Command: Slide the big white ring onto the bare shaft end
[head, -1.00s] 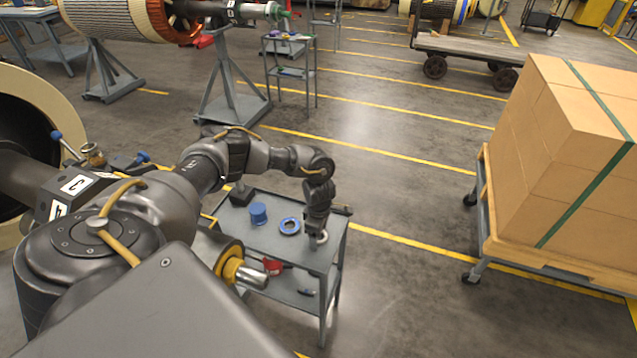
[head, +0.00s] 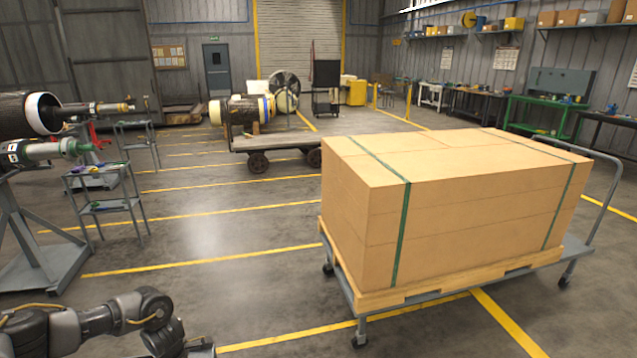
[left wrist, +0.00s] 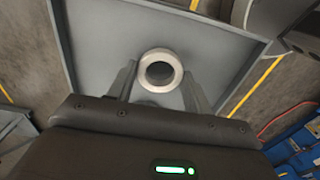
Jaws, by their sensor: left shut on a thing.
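In the left wrist view, a thick pale grey-white ring (left wrist: 160,55) sits between the two fingers of my left gripper (left wrist: 160,72). The gripper is shut on it, and the grey tray top of the cart (left wrist: 95,35) shows behind. I cannot tell whether the ring touches the tray. In the head view only part of my left arm shows at the lower left; its fingers and the ring are not visible there. My right gripper is not in view.
A trolley with strapped cardboard boxes (head: 430,200) stands at the right. A small grey cart (head: 100,208) and rotor stands (head: 40,262) are at the left. The marked floor between is clear. A blue crate (left wrist: 300,150) lies at the wrist view's lower right.

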